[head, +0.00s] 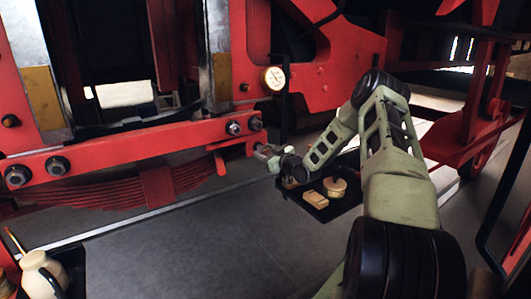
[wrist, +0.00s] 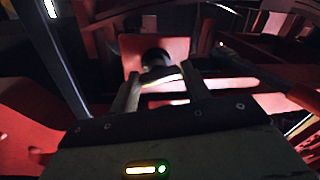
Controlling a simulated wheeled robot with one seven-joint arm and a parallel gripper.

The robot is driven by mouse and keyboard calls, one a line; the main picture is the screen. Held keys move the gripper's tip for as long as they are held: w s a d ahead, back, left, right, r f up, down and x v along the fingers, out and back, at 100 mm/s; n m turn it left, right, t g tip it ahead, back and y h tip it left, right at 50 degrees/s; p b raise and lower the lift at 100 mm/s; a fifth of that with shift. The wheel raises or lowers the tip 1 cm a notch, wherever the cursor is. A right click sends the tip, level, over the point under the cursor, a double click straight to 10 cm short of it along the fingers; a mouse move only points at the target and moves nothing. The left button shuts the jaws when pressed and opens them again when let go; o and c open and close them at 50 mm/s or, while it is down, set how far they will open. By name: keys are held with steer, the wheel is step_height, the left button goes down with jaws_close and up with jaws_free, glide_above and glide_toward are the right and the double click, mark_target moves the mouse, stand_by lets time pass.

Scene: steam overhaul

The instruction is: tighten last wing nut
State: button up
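My gripper (head: 265,152) reaches to the right end of the red beam, just below its end bolts. In the wrist view its two fingers (wrist: 160,88) stand apart with a gap between them. A dark, rounded fitting (wrist: 155,60) shows in that gap, in front of a red plate, and seems to lie beyond the fingertips without touching them. It may be the wing nut, but its wings cannot be made out. In the head view the gripper and its shadow hide any nut there.
Two hex bolts (head: 233,128) sit on the red beam (head: 110,155) near my gripper. A round gauge (head: 274,78) is above. A cream jug (head: 42,275) stands at lower left.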

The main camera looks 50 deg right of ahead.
steer(key=shift+m+b, duration=1.7)
steer(key=shift+b, duration=0.5)
steer(key=o, duration=1)
steer(key=s+a+b, duration=0.1)
steer(key=s+b, duration=0.4)
steer(key=s, duration=1.2)
steer(key=shift+s+a+f, duration=0.2)
steer(key=shift+a+f, duration=0.15)
